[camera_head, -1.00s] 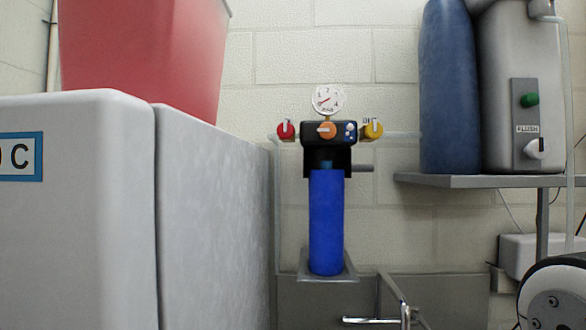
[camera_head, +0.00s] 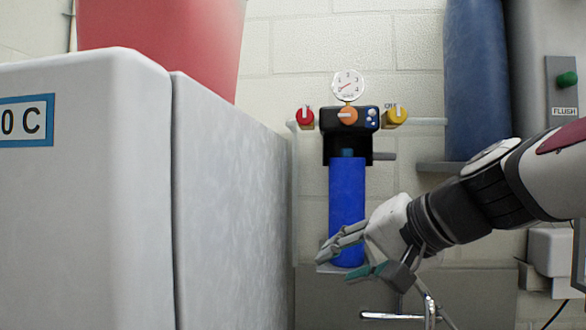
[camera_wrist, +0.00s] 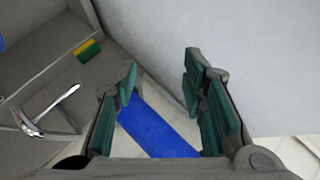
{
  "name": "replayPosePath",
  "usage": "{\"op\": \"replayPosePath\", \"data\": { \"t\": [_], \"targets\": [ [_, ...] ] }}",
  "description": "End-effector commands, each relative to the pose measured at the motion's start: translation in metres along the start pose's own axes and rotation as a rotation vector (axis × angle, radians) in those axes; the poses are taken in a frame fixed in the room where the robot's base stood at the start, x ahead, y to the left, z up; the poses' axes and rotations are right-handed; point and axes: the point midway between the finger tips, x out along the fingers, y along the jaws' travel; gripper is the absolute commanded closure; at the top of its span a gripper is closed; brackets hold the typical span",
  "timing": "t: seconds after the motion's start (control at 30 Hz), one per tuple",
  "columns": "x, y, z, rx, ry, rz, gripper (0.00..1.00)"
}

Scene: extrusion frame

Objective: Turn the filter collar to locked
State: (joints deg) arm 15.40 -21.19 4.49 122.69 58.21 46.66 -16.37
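The filter unit has a long blue cylinder (camera_head: 346,190) hanging below a black head (camera_head: 350,121). The head bears an orange knob (camera_head: 347,116) in the middle. My gripper (camera_head: 342,262) is at the lower end of the cylinder, in front of it and partly hiding it. In the wrist view my gripper (camera_wrist: 161,72) has its two green-padded fingers apart with nothing between the tips. A blue piece (camera_wrist: 155,128) shows beyond and between the fingers.
A red knob (camera_head: 305,117), a yellow knob (camera_head: 395,115) and a gauge (camera_head: 348,85) sit around the head. A large grey-white cabinet (camera_head: 235,200) stands close on the left. A dark blue tank (camera_head: 476,80) is at the right. A metal faucet (camera_head: 428,307) is below.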

Motion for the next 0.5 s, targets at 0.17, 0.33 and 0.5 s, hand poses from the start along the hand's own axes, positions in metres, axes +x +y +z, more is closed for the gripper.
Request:
{"op": "replayPosePath", "data": {
  "t": [0.17,0.33,0.5],
  "targets": [
    [0.017,-0.023,-0.096,0.183,0.158,-0.194,0.62],
    [0.014,-0.026,-0.193,0.354,0.334,-0.375,0.62],
    [-0.004,-0.01,-0.275,0.5,0.499,-0.521,0.62]
  ]
}}
